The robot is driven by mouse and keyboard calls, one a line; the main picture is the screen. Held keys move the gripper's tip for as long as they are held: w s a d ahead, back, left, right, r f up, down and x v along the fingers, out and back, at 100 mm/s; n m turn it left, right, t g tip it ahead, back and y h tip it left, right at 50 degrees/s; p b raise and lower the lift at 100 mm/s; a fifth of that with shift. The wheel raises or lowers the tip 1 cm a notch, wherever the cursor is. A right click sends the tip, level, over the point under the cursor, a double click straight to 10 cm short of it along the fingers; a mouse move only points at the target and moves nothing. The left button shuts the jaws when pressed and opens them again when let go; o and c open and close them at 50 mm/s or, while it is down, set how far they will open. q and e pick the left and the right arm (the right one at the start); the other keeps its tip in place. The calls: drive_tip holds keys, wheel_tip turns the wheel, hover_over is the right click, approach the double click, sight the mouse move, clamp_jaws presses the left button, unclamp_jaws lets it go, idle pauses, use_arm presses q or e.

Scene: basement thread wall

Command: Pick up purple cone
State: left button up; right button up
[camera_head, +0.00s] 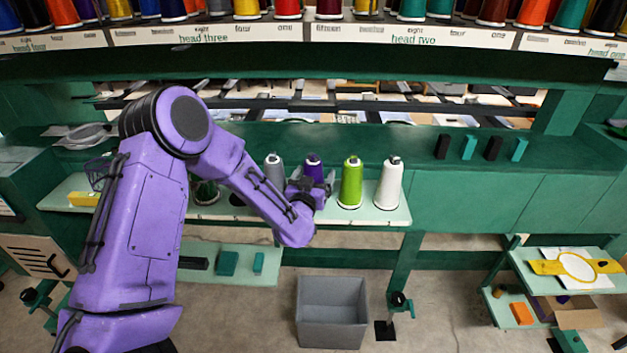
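The purple cone (313,163) stands on the pale shelf in a row of thread cones, between a grey cone (275,170) and a green cone (351,183). Its upper part shows; its lower part is hidden behind my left gripper. My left gripper (318,184) is right at the cone, in front of its lower half, with its fingers close to it. I cannot tell whether the fingers touch it or are closed. My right gripper is out of view.
A white cone (389,183) stands right of the green one on the pale shelf (375,215). A grey bin (332,312) sits on the floor below. A spool rack (410,38) runs overhead. A small table (569,258) is at right.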

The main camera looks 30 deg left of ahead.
use_arm(q)
drive_tip(key=shift+s, duration=0.1)
drive_tip(key=c, duration=1.1)
drive_tip(key=shift+c, duration=0.2)
